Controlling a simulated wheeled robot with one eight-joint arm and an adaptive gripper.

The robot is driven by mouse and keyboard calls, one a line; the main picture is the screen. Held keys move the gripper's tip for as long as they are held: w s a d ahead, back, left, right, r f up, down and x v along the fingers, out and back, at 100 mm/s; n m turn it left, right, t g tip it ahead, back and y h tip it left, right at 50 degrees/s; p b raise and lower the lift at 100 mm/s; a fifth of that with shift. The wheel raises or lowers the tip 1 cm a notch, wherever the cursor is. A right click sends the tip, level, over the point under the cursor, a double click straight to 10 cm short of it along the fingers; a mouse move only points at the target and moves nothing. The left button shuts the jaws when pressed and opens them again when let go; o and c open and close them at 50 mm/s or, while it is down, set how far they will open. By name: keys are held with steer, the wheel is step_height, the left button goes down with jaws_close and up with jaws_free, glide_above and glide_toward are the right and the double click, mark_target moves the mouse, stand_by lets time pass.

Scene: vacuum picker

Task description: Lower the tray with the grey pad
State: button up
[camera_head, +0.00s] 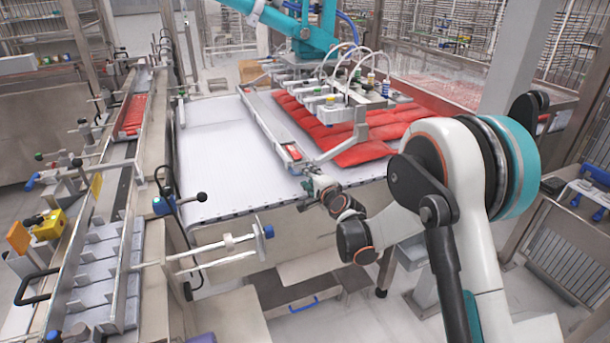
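I cannot pick out a tray with a grey pad for certain. A long narrow metal tray (262,120) lies along the left side of the red packs on the white conveyor, with a small red piece at its near end. My gripper (309,182) is at the conveyor's near edge, just below that end of the tray. It is small in the picture and partly merged with the metal behind it. I cannot tell whether its fingers are open or shut, or whether they touch anything.
Red packs (350,125) lie under a vacuum picking head (340,95) with white hoses, hung from a teal arm (310,30). The white conveyor (225,150) is bare at left. A side line (95,270) with grey compartments runs along the left. A rod with a blue knob (268,231) juts out.

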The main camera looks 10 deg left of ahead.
steer(key=v, duration=0.7)
steer(key=s+d+r+n+g+h, duration=0.25)
steer(key=s+d+r+n, duration=0.25)
steer(key=s+d+r, duration=0.75)
steer(key=s+d+f+n+g+h, duration=0.1)
steer(key=s+d+n+h, duration=0.2)
steer(key=s+d, duration=0.6)
steer(key=s+d+f+n+g+h, duration=0.1)
steer(key=s+d+n+g+h, duration=0.1)
steer(key=s+d, duration=0.8)
steer(key=s+n+h, duration=0.1)
steer(key=s, duration=0.6)
steer(key=shift+s+d+f, duration=0.3)
steer(key=shift+d+f, duration=0.05)
